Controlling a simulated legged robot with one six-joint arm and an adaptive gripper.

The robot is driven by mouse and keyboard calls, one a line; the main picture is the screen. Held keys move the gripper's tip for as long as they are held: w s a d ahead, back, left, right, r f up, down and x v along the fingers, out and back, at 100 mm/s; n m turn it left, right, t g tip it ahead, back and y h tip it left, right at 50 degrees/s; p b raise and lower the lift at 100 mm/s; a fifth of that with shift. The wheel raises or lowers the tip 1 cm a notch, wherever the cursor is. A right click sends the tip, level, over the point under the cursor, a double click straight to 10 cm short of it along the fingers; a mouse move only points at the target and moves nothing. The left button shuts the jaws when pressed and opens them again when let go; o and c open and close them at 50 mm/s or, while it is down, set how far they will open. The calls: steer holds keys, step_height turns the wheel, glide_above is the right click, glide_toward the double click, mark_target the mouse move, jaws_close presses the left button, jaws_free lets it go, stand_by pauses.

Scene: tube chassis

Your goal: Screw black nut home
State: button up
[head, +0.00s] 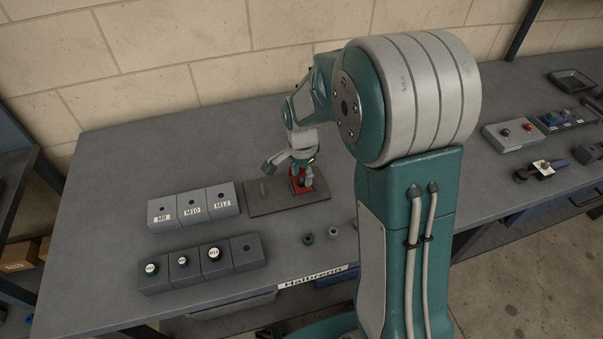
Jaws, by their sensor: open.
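My gripper (288,171) is open above a dark plate (280,208) on the grey bench. One finger reaches out to the left and the other points down by a red block (295,190) on the plate. A short grey upright pin (262,187) stands on the plate, left of the red block. I cannot make out a black nut for certain; the gripper covers part of the red block. A dark green ring-like part (308,239) and a grey one (333,232) lie on the bench in front of the plate.
Light grey blocks (193,211) labelled M8, M10 and M12 stand left of the plate. Dark blocks (248,262), most holding round-topped parts, stand in front of them. Trays and small devices (517,134) sit on the right. The bench's back left is clear.

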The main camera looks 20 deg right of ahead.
steer(key=n, duration=0.4)
steer(key=shift+n, duration=0.4)
steer(key=n, duration=0.9)
steer(key=shift+n, duration=0.3)
steer(key=n, duration=0.4)
steer(key=shift+f, duration=0.1)
steer(key=shift+f, duration=0.85)
jaws_close()
